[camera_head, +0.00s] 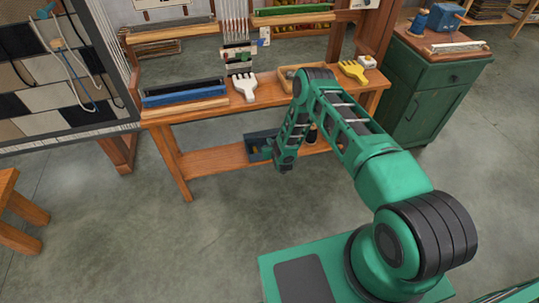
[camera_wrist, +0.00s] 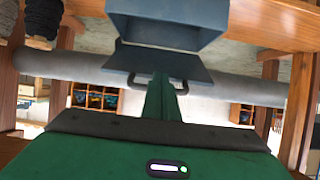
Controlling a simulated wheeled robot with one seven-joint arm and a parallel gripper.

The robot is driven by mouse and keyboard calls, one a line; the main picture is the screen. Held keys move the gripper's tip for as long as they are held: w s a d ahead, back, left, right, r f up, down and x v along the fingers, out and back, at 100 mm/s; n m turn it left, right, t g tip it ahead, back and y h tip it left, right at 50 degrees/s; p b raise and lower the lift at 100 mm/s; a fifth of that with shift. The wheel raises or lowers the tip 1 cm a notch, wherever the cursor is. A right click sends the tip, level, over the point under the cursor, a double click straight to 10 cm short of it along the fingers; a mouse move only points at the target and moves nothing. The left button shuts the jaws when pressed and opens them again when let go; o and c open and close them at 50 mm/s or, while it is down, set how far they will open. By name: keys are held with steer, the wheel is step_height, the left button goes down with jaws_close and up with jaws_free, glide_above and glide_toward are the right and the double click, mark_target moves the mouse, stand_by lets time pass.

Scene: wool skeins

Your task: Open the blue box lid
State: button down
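A blue-grey box (camera_head: 258,148) stands on the low shelf of the wooden bench. The wrist view is upside down; there the box (camera_wrist: 170,33) shows its open mouth, with its lid (camera_wrist: 155,64) swung away from it at an angle. A dark bar handle (camera_wrist: 131,80) sticks out from the lid. My gripper (camera_wrist: 161,88) is at the middle of this handle and covers it. One green finger hides the other, so its grip on the handle cannot be told. In the head view my gripper (camera_head: 283,164) is beside the box, at the shelf's front.
A green cabinet (camera_head: 430,90) stands at the right. Dark wool cones (camera_wrist: 42,20) show beside the box. The floor before the bench is clear.

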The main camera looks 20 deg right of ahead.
steer(key=w+r, duration=0.1)
steer(key=r, duration=0.2)
steer(key=shift+w, duration=0.45)
steer(key=w+r, duration=0.3)
stand_by(0.7)
